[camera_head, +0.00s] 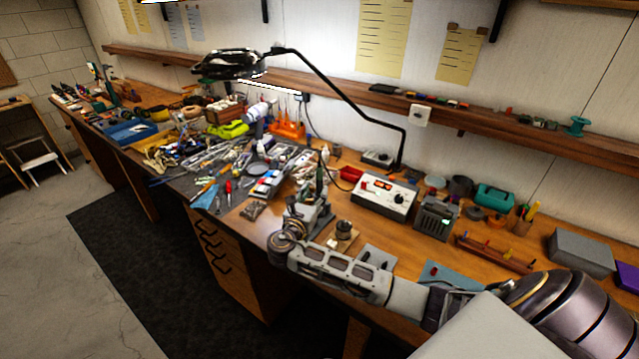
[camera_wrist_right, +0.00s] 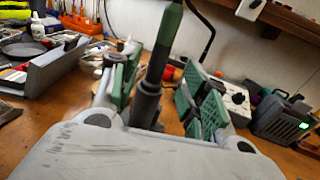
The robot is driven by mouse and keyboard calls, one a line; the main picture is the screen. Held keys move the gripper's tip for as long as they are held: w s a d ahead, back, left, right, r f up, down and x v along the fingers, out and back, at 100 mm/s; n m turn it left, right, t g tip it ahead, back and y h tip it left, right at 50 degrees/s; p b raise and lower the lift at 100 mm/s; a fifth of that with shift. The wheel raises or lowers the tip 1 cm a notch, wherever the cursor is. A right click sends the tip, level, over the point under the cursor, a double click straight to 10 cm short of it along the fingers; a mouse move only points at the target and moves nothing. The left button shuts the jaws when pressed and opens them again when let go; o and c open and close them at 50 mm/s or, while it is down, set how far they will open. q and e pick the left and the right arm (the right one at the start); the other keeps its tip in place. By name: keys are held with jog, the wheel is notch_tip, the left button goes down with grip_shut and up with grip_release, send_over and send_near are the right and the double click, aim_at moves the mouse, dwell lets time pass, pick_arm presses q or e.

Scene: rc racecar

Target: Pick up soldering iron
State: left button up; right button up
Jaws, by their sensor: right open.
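The soldering iron has a dark green handle and a black lower part. In the right wrist view the iron (camera_wrist_right: 168,45) stands nearly upright between the two green-padded fingers of my right gripper (camera_wrist_right: 158,80). Gaps show on both sides of it, and the fingers are open. Its lower end is hidden by the gripper body. In the head view the iron's handle (camera_head: 320,180) rises at my right gripper (camera_head: 312,203), above the front half of the workbench. My left gripper is in neither view.
A soldering station (camera_head: 384,197) with red displays stands behind and right of the gripper. A small grey device (camera_head: 436,216) is beside it. A round-topped item on a wooden base (camera_head: 343,232) lies close by. Tools and parts crowd the workbench (camera_head: 375,233) on the left.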

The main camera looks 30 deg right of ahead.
aim_at(318, 185)
jog(key=shift+w+d, duration=0.2)
jog(key=shift+d, duration=0.1)
jog(key=shift+r+p+x, duration=0.2)
jog(key=shift+p+x, duration=0.1)
jog(key=shift+x, duration=0.7)
jog(key=shift+r+p+x, duration=0.15)
jog(key=shift+p+x, duration=0.15)
jog(key=shift+x, duration=0.65)
jog(key=shift+w+d+f, duration=0.1)
jog(key=shift+w+d, duration=0.25)
jog(key=shift+w, duration=0.15)
jog(key=shift+c, duration=0.2)
grip_shut()
